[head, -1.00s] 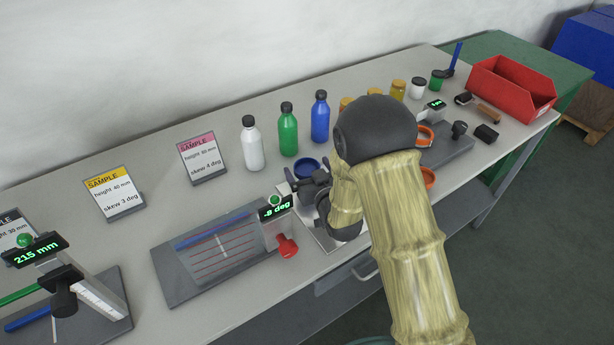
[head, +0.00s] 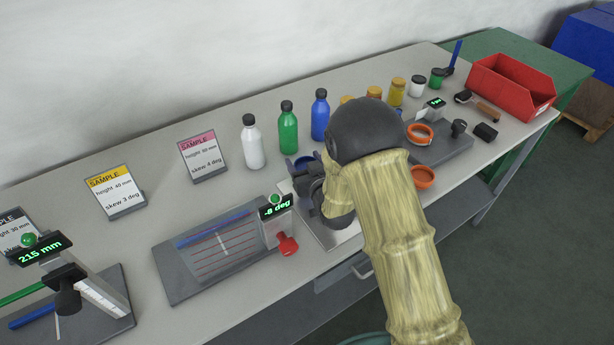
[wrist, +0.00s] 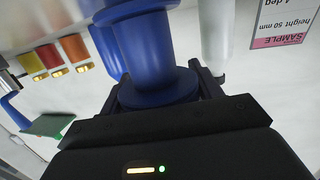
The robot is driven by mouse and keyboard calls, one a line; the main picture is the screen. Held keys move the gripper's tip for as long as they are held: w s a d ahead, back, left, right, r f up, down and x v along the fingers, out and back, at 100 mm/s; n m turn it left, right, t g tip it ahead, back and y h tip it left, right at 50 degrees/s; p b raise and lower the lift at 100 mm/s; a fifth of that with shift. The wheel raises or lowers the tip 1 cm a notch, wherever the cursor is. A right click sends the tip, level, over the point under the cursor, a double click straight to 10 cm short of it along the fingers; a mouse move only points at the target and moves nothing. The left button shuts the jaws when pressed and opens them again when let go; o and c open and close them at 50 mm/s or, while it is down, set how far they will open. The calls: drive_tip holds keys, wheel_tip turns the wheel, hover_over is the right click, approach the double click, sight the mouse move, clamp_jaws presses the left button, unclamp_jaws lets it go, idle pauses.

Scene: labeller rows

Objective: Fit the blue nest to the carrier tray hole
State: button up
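The blue nest (head: 303,162) shows in the head view as a small blue round piece beside my gripper (head: 308,186), partly hidden by it. In the wrist view the blue nest (wrist: 155,50) is large, with a wide flange between the two dark fingers of my gripper (wrist: 165,90). The fingers appear to touch the flange on both sides. The carrier tray (head: 318,232) seems to be the pale plate under my gripper at the table's front. Its hole is hidden by my arm.
A grey fixture with a "-8 deg" display (head: 276,206) and red knob (head: 287,245) stands close left of my gripper. White (head: 251,145), green (head: 288,130) and blue (head: 320,115) bottles stand behind. An orange ring (head: 423,177) lies to the right.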

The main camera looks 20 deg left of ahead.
sight(305, 164)
drive_tip(key=shift+c, duration=0.8)
drive_tip(key=shift+r, duration=0.1)
wheel_tip(305, 164, up, 10)
drive_tip(key=shift+b, duration=0.4)
